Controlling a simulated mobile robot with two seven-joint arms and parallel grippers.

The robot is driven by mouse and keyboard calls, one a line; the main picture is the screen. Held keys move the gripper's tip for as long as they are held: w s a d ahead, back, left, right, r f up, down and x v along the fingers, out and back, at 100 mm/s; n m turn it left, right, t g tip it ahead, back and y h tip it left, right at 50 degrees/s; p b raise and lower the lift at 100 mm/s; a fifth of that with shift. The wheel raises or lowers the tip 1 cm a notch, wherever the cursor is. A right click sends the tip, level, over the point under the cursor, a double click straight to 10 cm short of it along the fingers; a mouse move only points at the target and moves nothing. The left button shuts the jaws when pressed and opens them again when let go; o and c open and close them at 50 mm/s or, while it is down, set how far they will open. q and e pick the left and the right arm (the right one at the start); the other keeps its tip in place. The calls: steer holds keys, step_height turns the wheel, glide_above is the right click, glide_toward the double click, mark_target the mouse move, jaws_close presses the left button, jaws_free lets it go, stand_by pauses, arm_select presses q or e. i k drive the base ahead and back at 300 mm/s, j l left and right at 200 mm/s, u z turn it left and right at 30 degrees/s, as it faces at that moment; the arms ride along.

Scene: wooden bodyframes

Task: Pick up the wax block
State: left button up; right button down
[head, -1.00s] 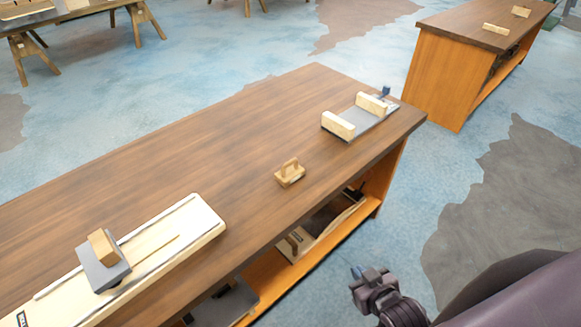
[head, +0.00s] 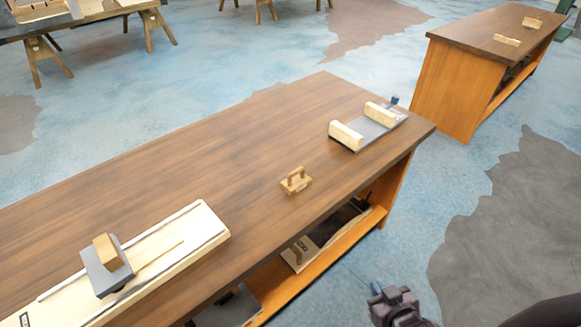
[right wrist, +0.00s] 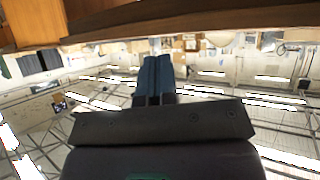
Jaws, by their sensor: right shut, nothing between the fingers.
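I cannot tell for sure which thing is the wax block. A small wooden piece with an upright grip (head: 296,184) lies on the bench top near its front edge. Further back right, a grey holder (head: 372,128) has two cream blocks, a near one (head: 346,136) and a far one (head: 380,114). My right gripper (head: 378,288) is low at the bottom of the head view, off the bench's front side and apart from everything on it. In the right wrist view its blue fingers (right wrist: 153,78) are together and empty. My left gripper is not in view.
The brown bench (head: 200,170) has free room in its middle. A long pale board (head: 205,222) with a grey block (head: 104,272) lies at the left. Tools lie on the orange lower shelf (head: 290,287). Another bench (head: 450,90) stands at the back right.

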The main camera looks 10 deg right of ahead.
mark_target(297, 180)
steer(key=k, duration=0.4)
steer(key=l+u, duration=0.1)
steer(key=u, duration=0.25)
steer(key=l+u, duration=0.1)
steer(key=u, duration=0.2)
steer(key=l+u, duration=0.1)
steer(key=u, duration=0.25)
steer(key=l+u, duration=0.6)
steer(key=l, duration=0.15)
steer(key=k+l+u, duration=0.1)
steer(key=l, duration=0.3)
steer(key=k+l+u, duration=0.1)
steer(key=l, duration=0.35)
steer(key=k+l+u, duration=0.1)
steer(key=l, duration=0.3)
steer(key=k+l+u, duration=0.1)
steer(key=k+l, duration=0.15)
steer(key=l, duration=0.15)
